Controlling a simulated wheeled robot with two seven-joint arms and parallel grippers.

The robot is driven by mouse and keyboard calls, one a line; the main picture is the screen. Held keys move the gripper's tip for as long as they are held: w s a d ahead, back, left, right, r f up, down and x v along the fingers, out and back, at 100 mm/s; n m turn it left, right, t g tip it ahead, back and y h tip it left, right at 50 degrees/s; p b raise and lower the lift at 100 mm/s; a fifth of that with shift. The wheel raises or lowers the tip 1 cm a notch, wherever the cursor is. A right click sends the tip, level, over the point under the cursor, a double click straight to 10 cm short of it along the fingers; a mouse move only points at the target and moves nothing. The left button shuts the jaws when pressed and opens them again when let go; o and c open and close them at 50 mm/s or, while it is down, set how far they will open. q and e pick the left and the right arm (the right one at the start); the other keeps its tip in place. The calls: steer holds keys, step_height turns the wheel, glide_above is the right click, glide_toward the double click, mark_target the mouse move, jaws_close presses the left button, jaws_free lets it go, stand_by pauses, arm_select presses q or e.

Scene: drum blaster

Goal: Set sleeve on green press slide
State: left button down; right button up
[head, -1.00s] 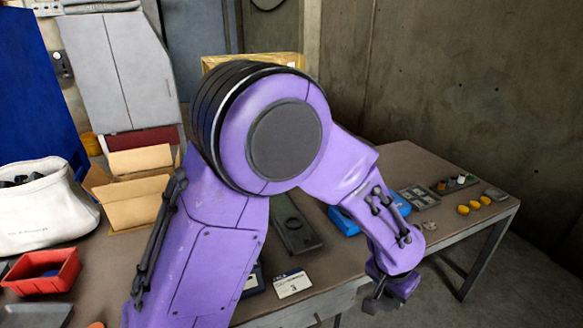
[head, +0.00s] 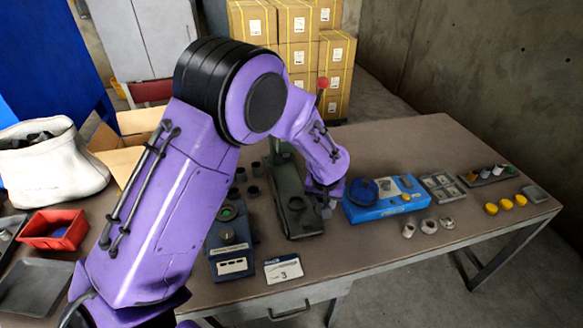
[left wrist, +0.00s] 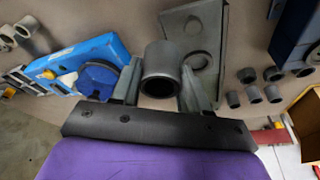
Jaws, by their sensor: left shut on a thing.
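The sleeve (left wrist: 162,72) is a short grey hollow cylinder in the left wrist view. My left gripper (left wrist: 160,92) is shut on it, one finger on each side, with the open end facing the camera. In the head view my left gripper (head: 325,198) hangs at the right side of the green press, and the sleeve is hard to make out there. The green press (head: 302,226) has a flat dark base with a round feature on it, and its upper part is mostly behind my arm. Its plate (left wrist: 203,28) lies just beyond the sleeve in the left wrist view. My right gripper is out of view.
A blue box (head: 390,207) with a round dark-blue part stands right of the press. A blue device (head: 231,262) and a number card (head: 283,270) lie to its left and front. Several small grey cylinders (left wrist: 250,76) stand nearby. The far right holds small parts and yellow pieces (head: 506,205).

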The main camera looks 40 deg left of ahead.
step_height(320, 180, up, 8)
steer(key=p, duration=0.5)
arm_select(q)
steer(key=w+a+f+n, duration=0.1)
steer(key=a+n, duration=0.1)
steer(key=a, duration=0.2)
steer(key=w+a+f+n, duration=0.1)
steer(key=w+a+f, duration=0.1)
steer(key=a, duration=0.2)
steer(key=w+a+f+n+g+y+b, duration=0.1)
steer(key=a+n, duration=0.1)
steer(key=a, duration=0.2)
steer(key=shift+w+a+f+n, duration=0.1)
steer(key=shift+w+f+n, duration=0.2)
steer(key=shift+w+f, duration=0.1)
steer(key=b+x, duration=0.2)
steer(key=x, duration=0.1)
steer(key=b+x, duration=0.1)
steer(key=shift+s+d+f, duration=0.25)
steer(key=shift+d+f, duration=0.05)
steer(key=shift+d+r, duration=0.1)
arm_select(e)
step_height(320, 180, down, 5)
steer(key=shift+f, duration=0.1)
arm_select(q)
steer(key=shift+s, duration=0.1)
steer(key=shift+f+b, duration=0.5)
steer(key=shift+f, duration=0.1)
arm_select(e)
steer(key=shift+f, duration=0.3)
